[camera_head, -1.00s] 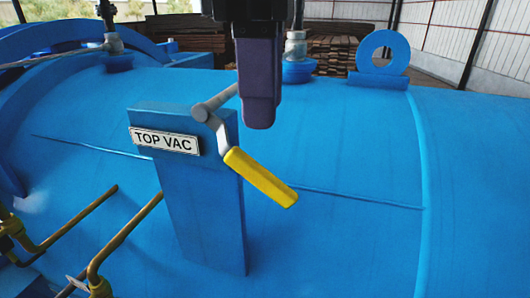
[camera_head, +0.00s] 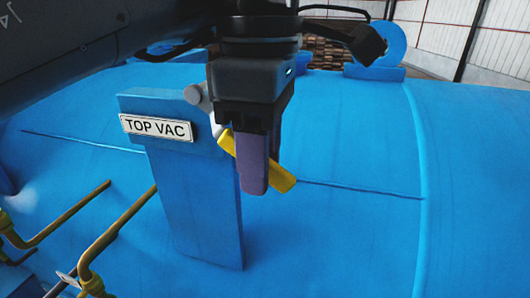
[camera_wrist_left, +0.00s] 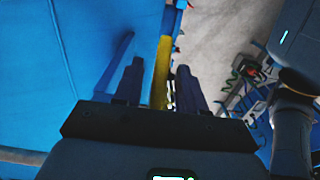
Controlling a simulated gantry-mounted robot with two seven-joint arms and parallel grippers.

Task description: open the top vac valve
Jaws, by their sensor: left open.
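The TOP VAC valve has a lever with a yellow handle (camera_head: 283,181) that slants down to the right from a grey pivot (camera_head: 197,95). The lever is mounted on a blue post bearing a TOP VAC label (camera_head: 157,128). My left gripper (camera_head: 254,188) points down over the handle and hides its middle. In the left wrist view, my left gripper (camera_wrist_left: 158,80) is open, its two dark fingers apart. The yellow handle (camera_wrist_left: 161,65) runs between them, nearer the right finger; I cannot tell whether it touches. My right gripper is not in view.
The large blue vessel (camera_head: 330,230) fills the background. Yellow-brown pipes (camera_head: 118,235) stand at the lower left. A blue lifting ring (camera_head: 391,42) is at the upper right. The vessel surface right of the handle is clear.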

